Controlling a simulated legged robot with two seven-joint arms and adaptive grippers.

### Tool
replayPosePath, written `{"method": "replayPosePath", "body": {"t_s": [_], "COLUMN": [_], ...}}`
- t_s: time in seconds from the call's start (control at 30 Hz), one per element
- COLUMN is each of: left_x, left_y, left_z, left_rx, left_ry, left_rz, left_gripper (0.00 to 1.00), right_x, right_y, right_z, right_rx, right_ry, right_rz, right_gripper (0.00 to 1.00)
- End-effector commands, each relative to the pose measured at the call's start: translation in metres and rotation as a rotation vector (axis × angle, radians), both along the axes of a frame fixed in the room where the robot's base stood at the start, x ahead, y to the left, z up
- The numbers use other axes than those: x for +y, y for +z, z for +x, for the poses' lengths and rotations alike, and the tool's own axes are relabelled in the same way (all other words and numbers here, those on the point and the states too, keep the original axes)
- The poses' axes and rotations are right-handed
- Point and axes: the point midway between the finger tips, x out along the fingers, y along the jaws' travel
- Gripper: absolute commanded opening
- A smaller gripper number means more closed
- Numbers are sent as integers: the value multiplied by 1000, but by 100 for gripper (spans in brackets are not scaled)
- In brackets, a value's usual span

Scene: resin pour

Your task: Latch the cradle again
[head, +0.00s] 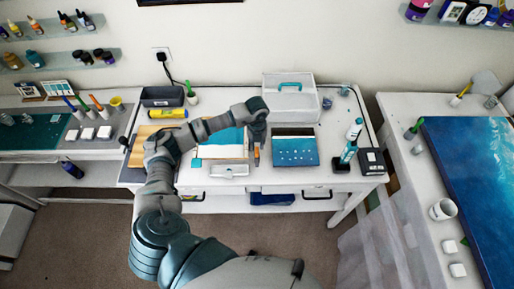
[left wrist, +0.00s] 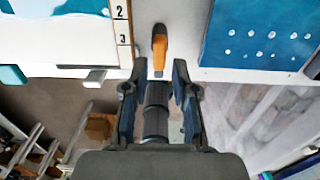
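The likely cradle (head: 228,170) is a white frame on the middle table, around a teal, white and wood-edged panel (head: 230,137). In the left wrist view, the panel's edge strip with the numbers 2 and 3 (left wrist: 121,30) shows at the upper left. A small orange-and-dark piece (left wrist: 160,48) lies just right of the strip; I cannot tell whether it is a latch. In the head view the gripper (head: 257,140) hangs right of the panel. My right gripper is not in view.
A blue dotted panel (head: 295,151) lies to the right of my left gripper. A white box with a teal handle (head: 290,98) stands behind. A teal bottle (head: 348,152) and a dark box (head: 371,161) are at the table's right end. A side table holds a large blue panel (head: 480,180).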

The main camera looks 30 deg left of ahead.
Motion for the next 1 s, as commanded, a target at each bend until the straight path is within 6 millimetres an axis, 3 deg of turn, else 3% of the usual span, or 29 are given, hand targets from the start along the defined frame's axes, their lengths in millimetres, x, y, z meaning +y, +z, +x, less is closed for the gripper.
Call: {"method": "replayPosePath", "body": {"t_s": [0.23, 0.6, 0.63, 0.73, 1.0], "left_x": [0, -1, -1, -1, 0], "left_y": [-35, -43, -43, -43, -43], "left_z": [0, 0, 0, 0, 0], "left_rx": [3, 0, 0, 0, -1], "left_ry": [0, -1, -1, -1, -6], "left_rz": [-2, 0, 0, 0, -1], "left_gripper": [27, 27, 25, 0, 0], "right_x": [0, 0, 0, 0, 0], "right_y": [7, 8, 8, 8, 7], "right_z": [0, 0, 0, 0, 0], "right_rx": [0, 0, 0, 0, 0], "right_ry": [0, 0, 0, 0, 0], "right_rz": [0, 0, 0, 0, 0], "right_gripper": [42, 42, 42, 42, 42]}}
